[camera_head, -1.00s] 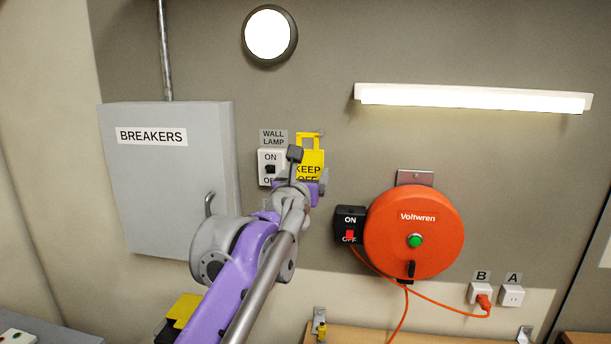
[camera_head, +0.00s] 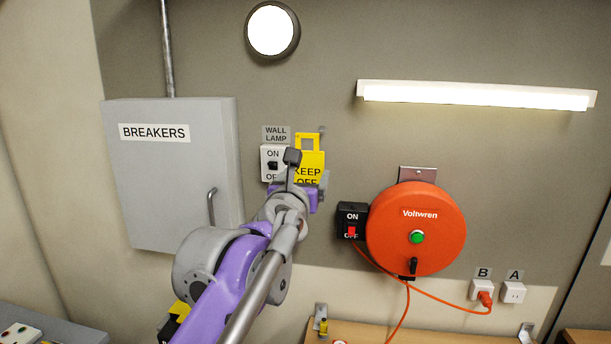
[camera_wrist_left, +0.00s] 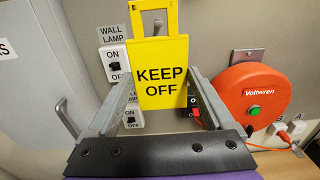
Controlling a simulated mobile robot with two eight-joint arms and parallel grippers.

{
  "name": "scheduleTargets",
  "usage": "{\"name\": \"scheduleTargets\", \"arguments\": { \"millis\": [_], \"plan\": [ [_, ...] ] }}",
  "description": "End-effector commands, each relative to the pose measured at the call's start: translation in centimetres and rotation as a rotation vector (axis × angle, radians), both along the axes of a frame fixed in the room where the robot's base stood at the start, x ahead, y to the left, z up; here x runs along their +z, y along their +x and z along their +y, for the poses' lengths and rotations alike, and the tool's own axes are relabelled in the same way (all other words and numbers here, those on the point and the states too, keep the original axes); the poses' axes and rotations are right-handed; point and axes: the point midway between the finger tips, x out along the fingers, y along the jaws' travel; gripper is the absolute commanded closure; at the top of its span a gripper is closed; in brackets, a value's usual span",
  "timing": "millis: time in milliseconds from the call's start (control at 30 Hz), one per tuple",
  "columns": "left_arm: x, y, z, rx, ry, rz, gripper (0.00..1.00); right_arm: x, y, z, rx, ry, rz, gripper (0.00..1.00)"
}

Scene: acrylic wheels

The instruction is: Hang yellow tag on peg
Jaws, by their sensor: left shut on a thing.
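The yellow tag (camera_head: 309,165), marked KEEP OFF with an open loop at its top, is upright in front of the wall, just right of the wall lamp switch. It also shows in the left wrist view (camera_wrist_left: 160,75). My left gripper (camera_head: 300,190) is shut on the tag's body; in the wrist view its fingers stand at the tag's two sides. A small grey piece that looks like the peg (camera_wrist_left: 158,23) shows through the loop in the wrist view. I cannot tell whether the loop is around it or only in front of it. My right gripper is not in view.
The wall lamp switch (camera_head: 273,164) is close to the left of the tag. The grey breaker box (camera_head: 165,190) with its handle stands further left. The orange Voltwren reel (camera_head: 416,215) and its black switch (camera_head: 351,221) are at lower right. Wall above the tag is clear.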

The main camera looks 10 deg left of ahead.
Motion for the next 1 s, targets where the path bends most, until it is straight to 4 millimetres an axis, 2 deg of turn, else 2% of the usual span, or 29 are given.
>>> {"name": "scheduleTargets", "arguments": {
  "millis": [200, 700, 1000],
  "plan": [
    [0.0, -0.3, 0.0, 0.000, 0.000, 0.000, 0.67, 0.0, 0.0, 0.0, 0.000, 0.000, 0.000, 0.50],
    [0.0, -3.4, 0.0, 0.000, 0.001, -0.001, 0.67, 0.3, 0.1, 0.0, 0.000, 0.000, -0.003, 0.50],
    [0.0, -3.5, 0.0, 0.000, 0.000, 0.000, 0.67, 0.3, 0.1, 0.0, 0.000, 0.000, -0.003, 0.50]
  ]
}}
